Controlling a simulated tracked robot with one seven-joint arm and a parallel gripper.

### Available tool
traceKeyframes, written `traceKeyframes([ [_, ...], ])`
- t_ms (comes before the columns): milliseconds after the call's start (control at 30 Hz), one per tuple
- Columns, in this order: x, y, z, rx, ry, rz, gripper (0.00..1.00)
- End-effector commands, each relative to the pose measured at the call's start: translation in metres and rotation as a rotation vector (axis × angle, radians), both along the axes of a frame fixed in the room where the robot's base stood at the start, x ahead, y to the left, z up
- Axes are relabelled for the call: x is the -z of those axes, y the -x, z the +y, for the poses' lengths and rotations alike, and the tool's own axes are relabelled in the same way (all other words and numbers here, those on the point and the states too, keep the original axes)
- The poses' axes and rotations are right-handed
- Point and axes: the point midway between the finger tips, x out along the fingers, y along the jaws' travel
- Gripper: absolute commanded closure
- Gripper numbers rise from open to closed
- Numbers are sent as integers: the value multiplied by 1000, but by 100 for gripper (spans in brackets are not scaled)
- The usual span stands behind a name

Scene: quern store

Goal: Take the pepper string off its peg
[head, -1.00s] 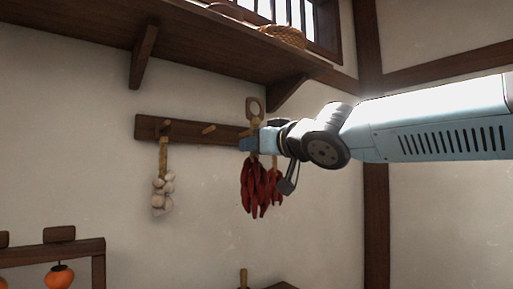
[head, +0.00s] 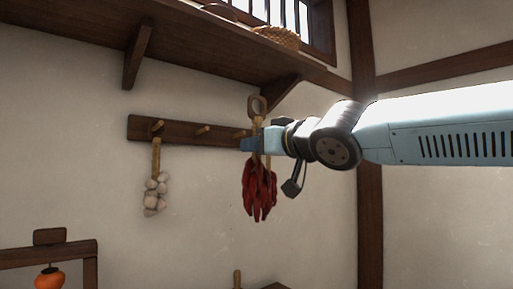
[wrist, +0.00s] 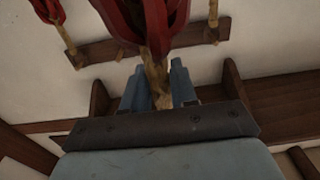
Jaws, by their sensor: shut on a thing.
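The pepper string (head: 257,190) is a bunch of dark red peppers on a tan cord with a brown ring (head: 257,105) on top. My gripper (head: 250,145) is shut on its cord, below the ring. The peppers hang below the jaws; in the wrist view they (wrist: 155,18) show at the top, with the cord (wrist: 157,78) between the fingers. The ring stands above the peg rack (head: 180,131) and seems clear of the pegs. A second red string (wrist: 48,10) hangs on the rack in the wrist view; in the head view the held one mostly covers it.
A garlic string (head: 155,190) hangs from the rack's left peg; the middle peg (head: 203,130) is bare. A wooden shelf (head: 200,45) with a bracket (head: 275,92) is close above. An orange lantern-like thing (head: 49,278) hangs lower left. The wall below the peppers is mostly clear.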

Motion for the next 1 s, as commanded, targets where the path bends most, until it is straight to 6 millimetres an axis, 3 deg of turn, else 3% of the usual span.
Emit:
traceKeyframes([
  [500, 0, 27, -19, -1, -1, -1, 100],
  [1000, 0, 30, -22, -1, 0, 0, 100],
])
